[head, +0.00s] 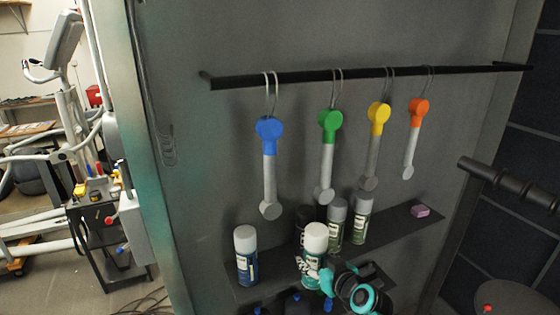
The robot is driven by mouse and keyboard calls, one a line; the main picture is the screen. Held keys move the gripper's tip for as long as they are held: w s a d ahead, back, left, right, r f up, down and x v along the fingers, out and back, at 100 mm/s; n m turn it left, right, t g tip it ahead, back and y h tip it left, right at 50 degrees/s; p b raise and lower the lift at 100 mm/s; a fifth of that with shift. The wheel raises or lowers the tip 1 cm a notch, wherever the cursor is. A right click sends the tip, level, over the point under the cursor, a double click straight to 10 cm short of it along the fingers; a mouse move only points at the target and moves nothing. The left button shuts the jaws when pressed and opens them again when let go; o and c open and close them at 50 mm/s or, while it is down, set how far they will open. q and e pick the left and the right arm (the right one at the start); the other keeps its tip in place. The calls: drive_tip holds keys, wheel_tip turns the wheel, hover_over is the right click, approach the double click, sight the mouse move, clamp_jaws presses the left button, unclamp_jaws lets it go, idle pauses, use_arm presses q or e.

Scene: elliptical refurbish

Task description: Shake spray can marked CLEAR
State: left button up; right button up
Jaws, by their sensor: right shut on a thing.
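Several spray cans stand on a dark shelf (395,240). A can with a white cap and dark green-teal body (316,243) is at the front middle, and my right gripper (314,270) is shut on it from the lower right. The gripper's black and teal body covers part of the shelf. A blue can with a pale cap (246,256) stands to the left. Two green cans with grey caps, one behind (336,224) and one to its right (361,218), stand near a dark can (306,222) that is partly hidden. The label words are too small to read. My left gripper is not visible.
A black rail (370,74) above the shelf carries hanging tools with blue (269,130), green (330,122), yellow (379,115) and orange (418,110) heads. A pink block (420,210) lies at the shelf's right end. Dark items with blue parts (296,302) sit below.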

drive_tip(key=s+d+f+b, duration=0.2)
drive_tip(key=d+f+b, duration=0.1)
drive_tip(key=f, duration=0.3)
drive_tip(key=s+d+f+b, duration=0.3)
drive_tip(key=f+b, duration=0.1)
drive_tip(key=f, duration=0.3)
drive_tip(key=shift+s+m+h, duration=0.3)
idle(1.3)
drive_tip(key=shift+w+d+f, duration=0.1)
